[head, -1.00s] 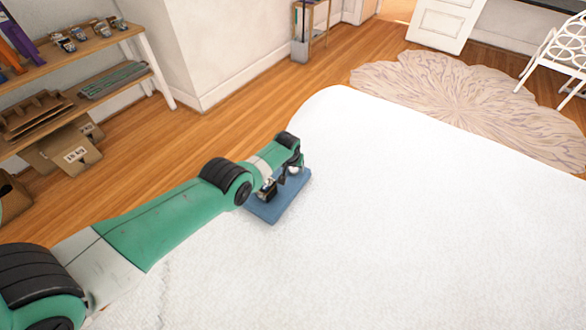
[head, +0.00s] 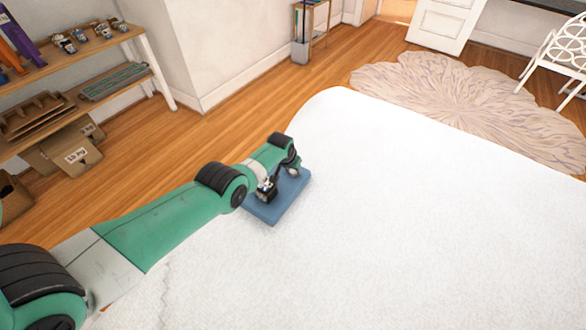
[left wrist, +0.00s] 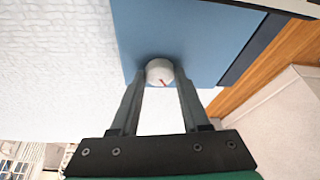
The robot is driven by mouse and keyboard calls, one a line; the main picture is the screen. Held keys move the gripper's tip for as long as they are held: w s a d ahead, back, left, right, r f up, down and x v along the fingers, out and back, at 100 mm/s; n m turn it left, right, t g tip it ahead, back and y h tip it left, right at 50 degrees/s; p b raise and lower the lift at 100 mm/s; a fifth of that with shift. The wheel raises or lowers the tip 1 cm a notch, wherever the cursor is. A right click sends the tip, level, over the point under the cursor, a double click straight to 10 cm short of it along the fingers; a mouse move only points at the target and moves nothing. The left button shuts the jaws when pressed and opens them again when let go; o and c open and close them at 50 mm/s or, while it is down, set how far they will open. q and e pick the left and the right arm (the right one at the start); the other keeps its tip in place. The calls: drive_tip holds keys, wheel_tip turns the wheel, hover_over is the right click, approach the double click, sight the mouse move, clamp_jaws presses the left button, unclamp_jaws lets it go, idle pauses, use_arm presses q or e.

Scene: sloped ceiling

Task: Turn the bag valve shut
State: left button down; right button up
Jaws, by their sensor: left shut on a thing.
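The blue bag (head: 284,204) lies flat on the white bed near its left edge, partly under my left arm. In the left wrist view the bag (left wrist: 195,30) fills the top middle. The valve is a round white knob (left wrist: 160,70) with a red mark, set on the bag's face. My left gripper (left wrist: 161,80) is shut on the knob, one finger on each side. In the head view my left gripper (head: 270,186) is over the bag, and the knob is hidden. My right gripper is not in view.
The white bed (head: 430,220) is bare to the right of the bag. A wooden shelf (head: 100,45) with small items stands at the far left, with cardboard boxes (head: 75,155) below. A patterned rug (head: 460,95) lies beyond the bed.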

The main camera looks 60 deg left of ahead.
use_arm(q)
drive_tip(key=shift+s+a+m, duration=0.1)
drive_tip(key=shift+m, duration=0.7)
drive_tip(key=shift+f+m+t+h+b, duration=0.15)
drive_tip(key=shift+m+t+h+b, duration=0.15)
drive_tip(key=shift+m+h, duration=0.35)
drive_tip(key=m+b, duration=0.2)
drive_tip(key=m, duration=0.1)
drive_tip(key=shift+a+f+h, duration=0.1)
drive_tip(key=shift+a+h, duration=0.05)
drive_tip(key=shift+h, duration=0.2)
drive_tip(key=shift+m+b, duration=0.35)
drive_tip(key=shift+b, duration=0.05)
drive_tip(key=shift+r, duration=0.2)
drive_tip(key=shift+c, duration=1.9)
unclamp_jaws()
drive_tip(key=shift+r, duration=0.1)
